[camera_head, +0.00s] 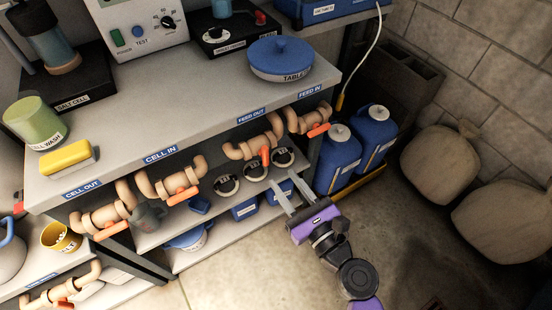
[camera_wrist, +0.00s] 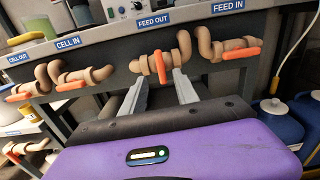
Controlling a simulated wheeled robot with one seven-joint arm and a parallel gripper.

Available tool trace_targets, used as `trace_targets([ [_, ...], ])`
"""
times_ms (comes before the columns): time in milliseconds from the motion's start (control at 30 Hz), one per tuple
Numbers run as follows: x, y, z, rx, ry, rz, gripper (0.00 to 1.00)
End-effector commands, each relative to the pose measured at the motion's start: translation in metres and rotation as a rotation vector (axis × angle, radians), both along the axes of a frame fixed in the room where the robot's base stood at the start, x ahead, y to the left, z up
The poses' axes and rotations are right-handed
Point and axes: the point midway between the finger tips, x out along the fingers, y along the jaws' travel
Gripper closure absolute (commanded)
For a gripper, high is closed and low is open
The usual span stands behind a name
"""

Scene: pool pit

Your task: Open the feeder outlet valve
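The valve under the FEED OUT label (camera_head: 251,115) is a tan pipe (camera_head: 243,150) with an orange lever (camera_head: 265,157). It hangs below the front edge of the bench. In the wrist view the lever (camera_wrist: 160,67) points down, across its pipe (camera_wrist: 142,65). My gripper (camera_head: 286,187) is open, its two grey fingers spread and nothing between them. It is in front of and below the FEED OUT valve, apart from it in the head view. In the wrist view the fingertips (camera_wrist: 161,78) appear either side of the lever's lower end; the remaining distance is hard to judge.
The FEED IN valve's orange lever (camera_head: 318,130) is close on the right. The CELL IN lever (camera_head: 183,196) and CELL OUT lever (camera_head: 113,229) are left. Blue jugs (camera_head: 340,160) stand right of the bench. Shelves with black-capped containers (camera_head: 228,185) lie below. Floor is clear in front.

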Motion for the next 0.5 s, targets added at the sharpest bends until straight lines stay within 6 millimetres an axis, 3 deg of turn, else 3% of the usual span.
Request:
trace_targets([
  [167,0.006,0.005,0.000,0.031,0.021,0.002,0.64],
  [500,0.048,0.033,0.001,0.028,0.019,0.001,0.64],
])
